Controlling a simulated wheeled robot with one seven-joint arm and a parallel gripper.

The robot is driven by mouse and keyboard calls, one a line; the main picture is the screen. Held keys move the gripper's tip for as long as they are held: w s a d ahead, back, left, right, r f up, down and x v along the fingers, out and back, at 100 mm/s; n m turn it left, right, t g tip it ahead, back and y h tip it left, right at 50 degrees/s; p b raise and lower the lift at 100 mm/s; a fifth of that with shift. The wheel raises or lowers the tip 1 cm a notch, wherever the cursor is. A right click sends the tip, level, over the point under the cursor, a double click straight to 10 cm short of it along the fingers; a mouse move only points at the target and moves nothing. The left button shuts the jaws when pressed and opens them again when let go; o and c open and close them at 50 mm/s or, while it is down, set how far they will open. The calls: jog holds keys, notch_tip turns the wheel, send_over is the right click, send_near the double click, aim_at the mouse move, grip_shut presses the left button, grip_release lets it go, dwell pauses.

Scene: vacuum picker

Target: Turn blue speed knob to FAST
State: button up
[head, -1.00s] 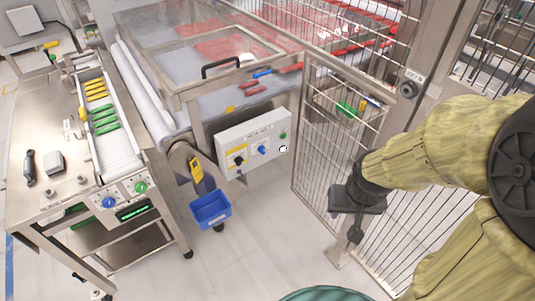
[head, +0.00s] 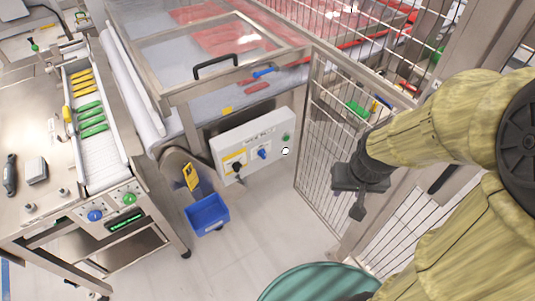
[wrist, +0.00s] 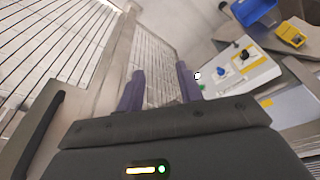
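A white control box (head: 226,145) is on the front of the machine, with a blue knob (head: 263,154), a black knob on a yellow plate and a green button. In the wrist view its blue knob (wrist: 224,71) shows right of my fingers. A second blue knob (head: 95,215) is on the conveyor panel at left, beside a green knob. Labels are too small to read, so I cannot tell which is the speed knob or its setting. My gripper (head: 357,211) is right of the control box, apart from it. In the wrist view its two fingers (wrist: 160,82) are apart and empty.
A wire mesh gate (head: 322,150) stands right of the control box, close to my gripper. Bare floor (head: 265,215) lies in front of the box.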

jog(key=shift+s, duration=0.15)
jog(key=w+a+f+n+t+y+b, duration=0.2)
jog(key=w+f+b, duration=0.4)
jog(key=f+b, duration=0.5)
jog(key=w+a+f+n+t+y+b, duration=0.3)
jog(key=w+a+f+t+y+b, duration=0.2)
jog(key=f+b, duration=0.5)
jog(key=w+a+f+n+t+y+b, duration=0.2)
jog(key=w+a+f+t+y+b, duration=0.2)
jog(key=w+f+b, duration=0.4)
notch_tip(320, 180, down, 4)
jog(key=b, duration=0.4)
jog(key=shift+w+a+r+n+t, duration=0.2)
jog(key=shift+w+n+t, duration=0.1)
jog(key=shift+w+n, duration=0.1)
